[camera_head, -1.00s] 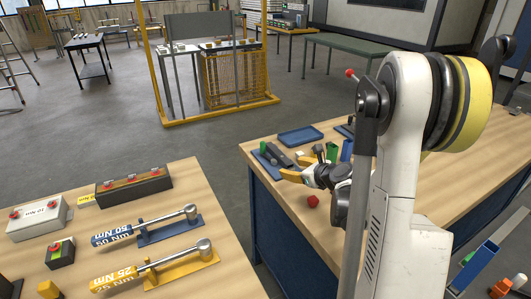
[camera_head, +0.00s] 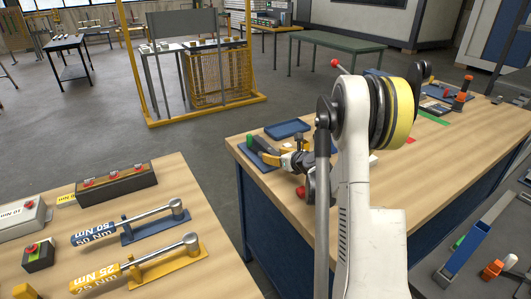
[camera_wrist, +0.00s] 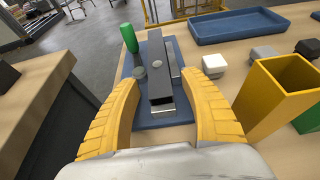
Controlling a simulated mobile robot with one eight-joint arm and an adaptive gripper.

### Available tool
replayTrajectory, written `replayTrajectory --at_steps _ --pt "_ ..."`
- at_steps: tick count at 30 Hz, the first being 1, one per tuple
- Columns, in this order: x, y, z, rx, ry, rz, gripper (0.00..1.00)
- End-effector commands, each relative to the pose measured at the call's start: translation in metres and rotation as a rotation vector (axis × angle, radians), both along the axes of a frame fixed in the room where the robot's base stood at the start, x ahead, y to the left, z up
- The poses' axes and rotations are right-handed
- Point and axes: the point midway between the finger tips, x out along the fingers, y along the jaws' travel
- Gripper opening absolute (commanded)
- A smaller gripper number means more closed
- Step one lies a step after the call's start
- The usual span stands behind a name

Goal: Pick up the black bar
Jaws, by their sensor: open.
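The black bar (camera_wrist: 158,72) is a long dark block with a round light spot on top. In the wrist view it lies lengthwise on a blue mat (camera_wrist: 150,125), pointing away from me. My gripper (camera_wrist: 161,80) is open, with one yellow finger on each side of the bar's near part. Gaps show between the fingers and the bar, and nothing is held. In the head view my gripper (camera_head: 266,155) is low at the left end of the far wooden bench; the bar there is small and partly hidden by the gripper.
A green cylinder (camera_wrist: 129,38) and a grey round piece stand left of the bar. A white cube (camera_wrist: 214,66), a yellow open box (camera_wrist: 278,95) and a blue tray (camera_wrist: 238,26) are to the right. A near bench holds two torque wrenches (camera_head: 150,222).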

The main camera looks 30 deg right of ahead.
Motion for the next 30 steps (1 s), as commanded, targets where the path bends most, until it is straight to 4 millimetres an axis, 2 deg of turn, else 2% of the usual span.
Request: replayTrajectory --at_steps 8,11,13,14,26,30 --pt "0.0043 -0.0005 -0.0009 0.0 0.0 -0.001 0.52" --pt "0.0041 -0.0005 -0.001 0.0 0.0 -0.001 0.26" --pt "0.0041 -0.0004 -0.001 0.0 0.0 -0.001 0.05" --pt "0.0041 -0.0004 -0.001 0.0 0.0 -0.001 0.0" --pt "0.004 -0.0003 -0.0005 0.0 0.0 -0.001 0.0" --pt "0.0039 -0.0003 0.007 0.0 0.0 -0.001 0.0"
